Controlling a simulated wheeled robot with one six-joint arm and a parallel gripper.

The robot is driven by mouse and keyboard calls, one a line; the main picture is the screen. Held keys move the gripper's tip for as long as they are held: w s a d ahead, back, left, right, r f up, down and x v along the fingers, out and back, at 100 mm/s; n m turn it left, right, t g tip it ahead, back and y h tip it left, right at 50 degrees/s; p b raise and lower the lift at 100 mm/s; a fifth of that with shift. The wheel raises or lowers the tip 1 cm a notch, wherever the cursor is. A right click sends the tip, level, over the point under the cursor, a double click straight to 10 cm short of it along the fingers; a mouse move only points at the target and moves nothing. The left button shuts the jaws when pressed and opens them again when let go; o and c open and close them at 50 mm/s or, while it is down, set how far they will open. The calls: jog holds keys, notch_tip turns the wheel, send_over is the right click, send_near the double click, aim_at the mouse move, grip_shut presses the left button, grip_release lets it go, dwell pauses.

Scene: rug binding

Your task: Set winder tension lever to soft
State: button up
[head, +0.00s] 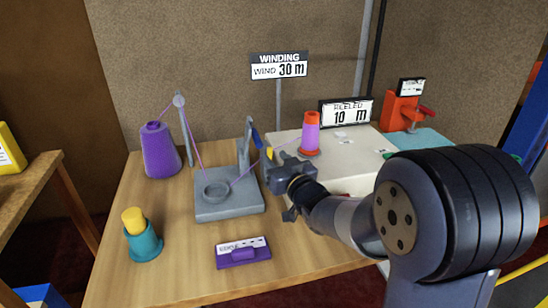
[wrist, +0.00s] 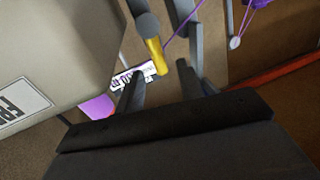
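A short yellow lever with a grey round end (wrist: 154,54) shows in the wrist view, just beyond and between my fingertips. In the head view a yellow bit (head: 269,153) shows at my gripper, by the left side of the cream winder box (head: 365,159). My gripper (wrist: 160,88) is open, its two dark fingers apart on either side of the lever; I cannot tell whether either touches it. In the head view my gripper (head: 268,164) hides part of the box's left side. Any soft mark by the lever is not readable.
A grey guide unit (head: 230,208) with an upright post stands left of my gripper, with purple yarn running over it. A purple cone (head: 160,150), a teal cup (head: 145,246) and a purple-based label (head: 243,252) are on the table. A purple spool (head: 310,135) stands on the box.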

jog(key=shift+x, duration=1.05)
jog(key=shift+s, duration=0.1)
grip_shut()
